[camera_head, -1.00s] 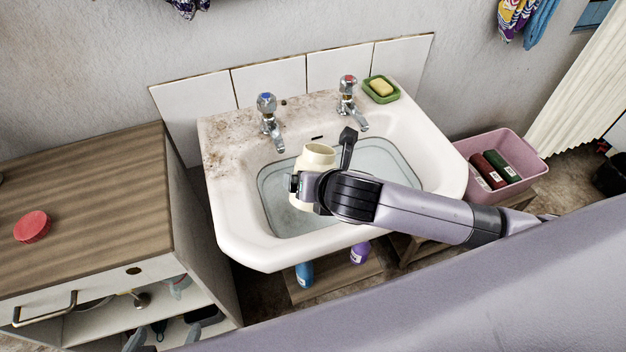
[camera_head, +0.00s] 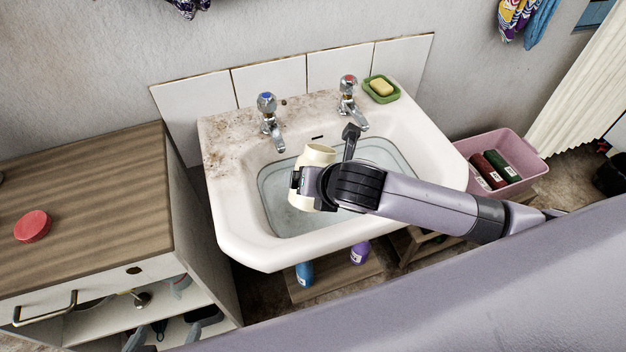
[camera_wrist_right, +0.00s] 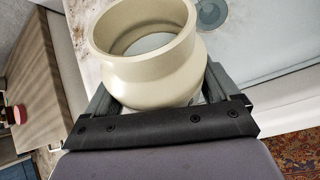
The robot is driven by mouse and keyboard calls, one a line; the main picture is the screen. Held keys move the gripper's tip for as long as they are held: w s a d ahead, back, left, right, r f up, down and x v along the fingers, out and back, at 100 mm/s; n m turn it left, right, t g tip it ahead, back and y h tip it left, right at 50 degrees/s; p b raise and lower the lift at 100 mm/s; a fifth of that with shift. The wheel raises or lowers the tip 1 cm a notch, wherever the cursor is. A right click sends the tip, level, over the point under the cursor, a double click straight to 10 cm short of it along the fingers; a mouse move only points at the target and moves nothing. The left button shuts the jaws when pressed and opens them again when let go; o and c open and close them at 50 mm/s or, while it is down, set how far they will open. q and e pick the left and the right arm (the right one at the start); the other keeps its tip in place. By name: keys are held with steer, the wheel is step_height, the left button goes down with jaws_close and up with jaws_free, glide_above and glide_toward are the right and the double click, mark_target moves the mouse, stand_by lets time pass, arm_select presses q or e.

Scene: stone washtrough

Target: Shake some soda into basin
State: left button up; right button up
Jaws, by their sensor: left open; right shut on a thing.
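A cream jar (camera_head: 314,156) with an open round mouth is held over the basin (camera_head: 228,222), a white sink with clear water in it. My right gripper (camera_head: 312,186), on the arm from the right, is shut around the jar. In the right wrist view the jar (camera_wrist_right: 150,60) sits between the two fingers (camera_wrist_right: 155,98), and something pale shows inside its mouth. The jar leans a little in the head view. No powder is visible falling. I cannot make out my left gripper in either view. A red lid-like disc (camera_head: 32,226) lies on the wooden cabinet top.
Two taps (camera_head: 268,112) (camera_head: 349,92) and a green soap dish (camera_head: 381,89) stand on the sink's back ledge. A pink tub (camera_head: 528,157) with bottles is at right. A wooden cabinet (camera_head: 95,190) stands left. Blue and purple bottles stand below the sink.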

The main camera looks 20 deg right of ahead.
steer(key=shift+f+m+g+y, duration=0.15)
steer(key=shift+m+g+y, duration=0.75)
steer(key=shift+g+y, duration=0.95)
stand_by(2.8)
steer(key=shift+f+m+g+y, duration=0.3)
steer(key=shift+g+y, duration=0.25)
steer(key=shift+g, duration=0.3)
stand_by(1.7)
steer(key=shift+w+f+g+b, duration=0.15)
steer(key=shift+g+b, duration=0.15)
steer(key=shift+b, duration=0.25)
steer(key=shift+y, duration=0.3)
